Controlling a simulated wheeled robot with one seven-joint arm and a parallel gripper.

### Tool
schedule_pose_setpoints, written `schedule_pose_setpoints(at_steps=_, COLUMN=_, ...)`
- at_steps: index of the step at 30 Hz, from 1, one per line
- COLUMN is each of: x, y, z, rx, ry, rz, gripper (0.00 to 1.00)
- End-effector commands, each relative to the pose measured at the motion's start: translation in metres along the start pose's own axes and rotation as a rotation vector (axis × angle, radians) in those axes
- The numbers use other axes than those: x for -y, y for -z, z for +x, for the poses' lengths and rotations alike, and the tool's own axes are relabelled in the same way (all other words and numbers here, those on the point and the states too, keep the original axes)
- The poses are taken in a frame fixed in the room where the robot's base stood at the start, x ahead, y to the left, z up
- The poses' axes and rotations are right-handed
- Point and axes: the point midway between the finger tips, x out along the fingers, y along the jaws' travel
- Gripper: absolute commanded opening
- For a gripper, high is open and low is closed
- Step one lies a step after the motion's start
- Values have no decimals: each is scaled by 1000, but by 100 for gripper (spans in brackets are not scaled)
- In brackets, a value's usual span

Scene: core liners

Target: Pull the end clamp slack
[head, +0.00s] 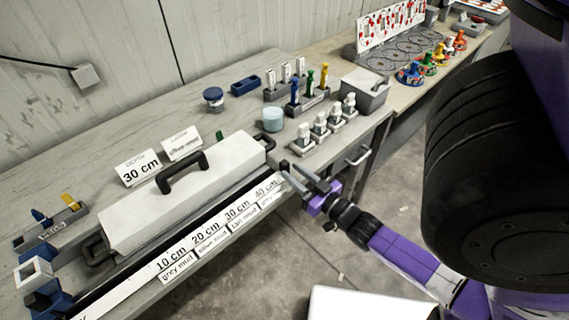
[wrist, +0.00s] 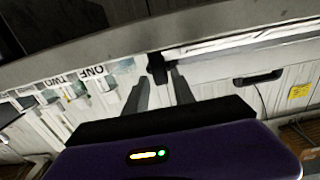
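A long white lidded case (head: 180,195) lies along the front of the grey bench, with black handles on its top and at both ends. A small black piece (head: 284,166), which looks like the end clamp, sits at the bench's front edge by the case's right end. A black piece also shows in the wrist view (wrist: 157,68). My gripper (head: 291,173) is in front of this piece with its two fingers apart. In the wrist view the fingertips (wrist: 158,78) lie on either side of the black piece; I cannot tell whether they touch it.
A strip of depth labels (head: 222,227) runs along the bench front. White-capped jars (head: 320,127), a pale round tub (head: 272,118) and a grey bin (head: 364,92) stand behind my gripper. A drawer handle (head: 358,156) juts from the bench.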

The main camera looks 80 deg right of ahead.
Motion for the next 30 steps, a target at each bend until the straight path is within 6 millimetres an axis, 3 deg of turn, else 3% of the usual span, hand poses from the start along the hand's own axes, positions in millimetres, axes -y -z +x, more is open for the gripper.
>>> schedule_pose_setpoints(at_steps=3, x=2, y=3, z=20, rx=-2, ry=2, rz=2, gripper=31)
schedule_pose_setpoints(at_steps=9, x=1, y=1, z=39, rx=0, ry=1, rz=0, gripper=31)
schedule_pose_setpoints(at_steps=19, x=0, y=0, z=43, rx=1, ry=1, rz=-1, gripper=31)
schedule_pose_setpoints(at_steps=20, x=0, y=0, z=43, rx=1, ry=1, rz=-1, gripper=29)
schedule_pose_setpoints(at_steps=24, x=0, y=0, z=43, rx=1, ry=1, rz=-1, gripper=1)
schedule_pose_setpoints(at_steps=30, x=1, y=0, z=43, rx=1, ry=1, rz=-1, gripper=0)
